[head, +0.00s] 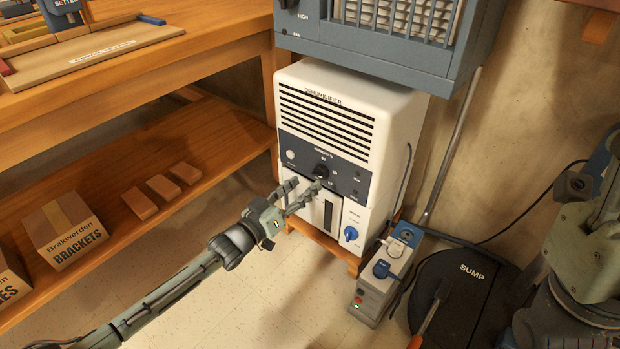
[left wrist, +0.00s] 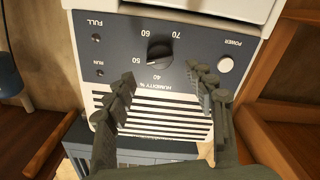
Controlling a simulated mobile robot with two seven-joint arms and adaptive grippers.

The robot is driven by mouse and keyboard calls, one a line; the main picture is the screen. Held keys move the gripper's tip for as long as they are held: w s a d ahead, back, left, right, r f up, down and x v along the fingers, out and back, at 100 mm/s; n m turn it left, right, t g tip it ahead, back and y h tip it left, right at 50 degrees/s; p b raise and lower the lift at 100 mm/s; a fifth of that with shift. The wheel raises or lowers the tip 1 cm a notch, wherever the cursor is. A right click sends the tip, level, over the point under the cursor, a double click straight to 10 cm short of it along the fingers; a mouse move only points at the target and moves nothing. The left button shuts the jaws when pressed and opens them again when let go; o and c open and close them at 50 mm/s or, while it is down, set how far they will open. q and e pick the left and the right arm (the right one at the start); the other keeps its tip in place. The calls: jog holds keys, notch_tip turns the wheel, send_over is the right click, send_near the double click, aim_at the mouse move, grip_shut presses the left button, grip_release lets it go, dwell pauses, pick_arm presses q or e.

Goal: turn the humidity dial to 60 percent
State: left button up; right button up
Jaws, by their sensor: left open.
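The white dehumidifier (head: 398,105) stands on a wooden base under a blue-grey unit. Its dark panel carries the black humidity dial (head: 321,170). My right gripper is out of view.
The panel also has a round POWER button (left wrist: 225,65). A blue knob (head: 351,233) sits lower on the dehumidifier. A grey box (head: 372,300) and the black SUMP lid (head: 465,305) are on the floor at right. A wooden bench (head: 220,35) stands at left.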

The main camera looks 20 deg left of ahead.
aim_at(316, 174)
pick_arm(q)
jog(key=shift+b+x, duration=0.65)
jog(key=shift+x, duration=2.05)
jog(key=c, duration=1.1)
